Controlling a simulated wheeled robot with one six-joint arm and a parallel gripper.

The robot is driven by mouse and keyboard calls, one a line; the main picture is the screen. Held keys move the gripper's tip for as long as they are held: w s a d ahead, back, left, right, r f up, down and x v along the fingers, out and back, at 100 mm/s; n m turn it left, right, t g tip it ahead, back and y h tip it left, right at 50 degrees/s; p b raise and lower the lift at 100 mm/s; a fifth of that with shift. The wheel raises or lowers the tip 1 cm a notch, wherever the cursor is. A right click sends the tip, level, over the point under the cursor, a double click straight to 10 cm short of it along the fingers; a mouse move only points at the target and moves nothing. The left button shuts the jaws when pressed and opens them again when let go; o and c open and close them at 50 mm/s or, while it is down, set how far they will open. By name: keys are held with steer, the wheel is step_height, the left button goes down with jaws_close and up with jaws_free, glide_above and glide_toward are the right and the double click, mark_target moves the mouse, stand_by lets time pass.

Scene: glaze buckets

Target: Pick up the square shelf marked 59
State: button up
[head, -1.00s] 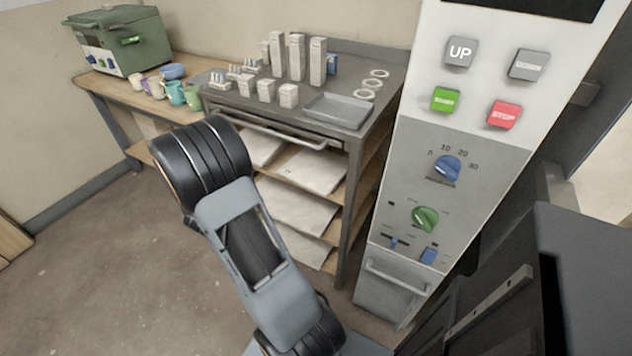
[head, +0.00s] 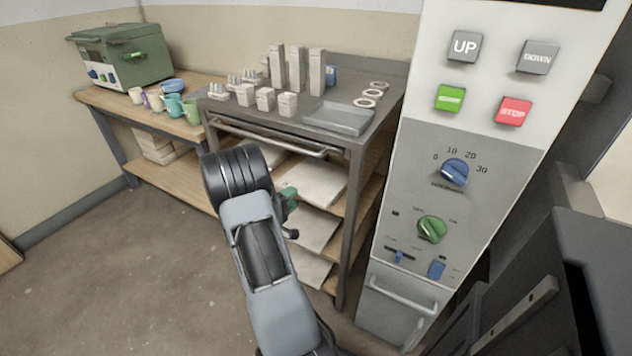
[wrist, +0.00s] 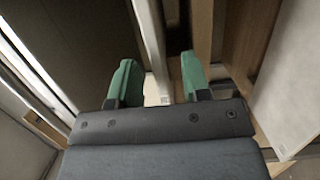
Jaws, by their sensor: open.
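Several pale flat slabs lie on the wooden shelves under the metal worktable: an upper slab (head: 318,180), a middle slab (head: 316,228) and a lower slab (head: 310,268). I cannot read a 59 on any of them, so I cannot tell which is the square shelf. My gripper (head: 289,216) has green fingertips and is near the slabs' left front, partly hidden behind my arm.
The metal worktable (head: 385,105) holds white posts, rings and a grey tray (head: 340,118). Its front bar (head: 270,137) and leg (head: 350,230) border the slabs. A control panel (head: 465,200) stands close on the right. A green kiln (head: 125,55) and mugs are at left. Floor at left is clear.

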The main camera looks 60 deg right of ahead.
mark_target(302, 187)
steer(key=shift+b+x, duration=0.75)
steer(key=shift+x, duration=1.95)
steer(key=shift+w+r, duration=0.15)
steer(key=shift+c, duration=0.2)
jaws_close()
steer(key=shift+r, duration=0.15)
